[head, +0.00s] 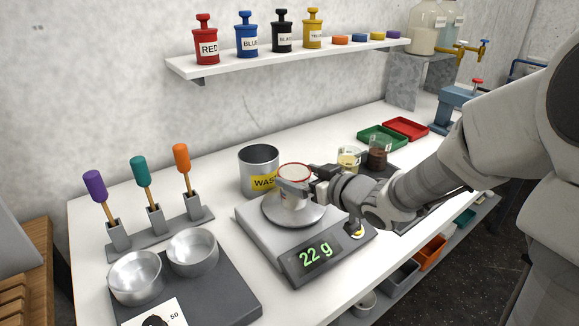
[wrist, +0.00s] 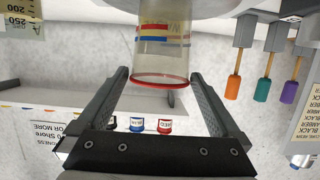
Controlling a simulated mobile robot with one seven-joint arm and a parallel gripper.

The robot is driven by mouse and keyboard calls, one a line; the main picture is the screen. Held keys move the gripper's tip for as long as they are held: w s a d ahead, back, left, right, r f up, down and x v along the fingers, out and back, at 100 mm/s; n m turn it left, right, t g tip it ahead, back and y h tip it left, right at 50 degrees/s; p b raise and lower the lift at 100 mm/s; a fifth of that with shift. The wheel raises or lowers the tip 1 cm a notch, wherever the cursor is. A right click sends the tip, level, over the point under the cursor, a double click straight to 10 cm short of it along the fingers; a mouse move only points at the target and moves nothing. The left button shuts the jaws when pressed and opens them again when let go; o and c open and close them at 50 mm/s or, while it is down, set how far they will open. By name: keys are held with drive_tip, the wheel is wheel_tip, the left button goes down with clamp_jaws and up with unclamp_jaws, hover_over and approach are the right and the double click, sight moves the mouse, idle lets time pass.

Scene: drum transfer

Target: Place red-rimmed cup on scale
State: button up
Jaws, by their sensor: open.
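The red-rimmed cup (head: 291,201) stands upright on the round plate of the scale (head: 252,238) in the head view. The scale's display (head: 316,251) reads 22 g. My gripper (head: 297,186) is at the cup, reaching in from the right. In the wrist view, the picture is upside down, and the clear cup (wrist: 162,58) with its red rim shows between the two fingers of my gripper (wrist: 161,76). The fingers are apart, with gaps on both sides of the cup. The cup's base is partly cut off at the top of the wrist view.
A WASTE can (head: 258,163) stands close behind the scale. Two cups, one yellowish (head: 348,160) and one dark (head: 377,154), stand behind my wrist. Metal bowls (head: 136,278) and a tool rack (head: 157,231) are at left. A bottle shelf (head: 280,62) hangs above.

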drive_tip(key=p+v, duration=0.1)
drive_tip(key=v, duration=0.5)
drive_tip(key=shift+s+p, duration=0.15)
drive_tip(key=shift+p, duration=0.2)
drive_tip(key=shift+d+r, duration=0.1)
